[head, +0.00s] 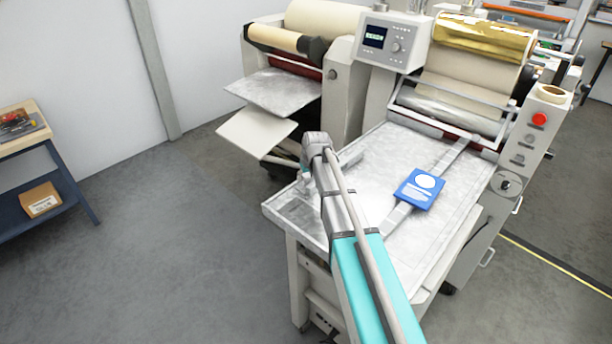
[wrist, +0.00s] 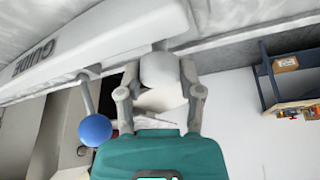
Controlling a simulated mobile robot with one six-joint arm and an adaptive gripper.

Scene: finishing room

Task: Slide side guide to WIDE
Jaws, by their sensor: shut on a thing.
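The side guide (wrist: 100,40) is a pale bar with the word GUIDE on it, across the upper left of the wrist view. A short metal stem with a blue ball knob (wrist: 95,130) sticks out from it, left of my gripper's fingers and apart from them. My gripper (wrist: 160,70) is shut on a pale rounded block at the guide's edge. In the head view my gripper (head: 306,178) is over the left side of the machine's feed table (head: 290,213), and the arm hides part of the guide (head: 351,158). No WIDE mark is readable.
A blue booklet (head: 418,188) lies on the feed table to the right of my arm. Rollers and a control box (head: 394,40) stand at the back. A second machine with pale trays (head: 256,133) is close on the left. Open floor lies in the left foreground.

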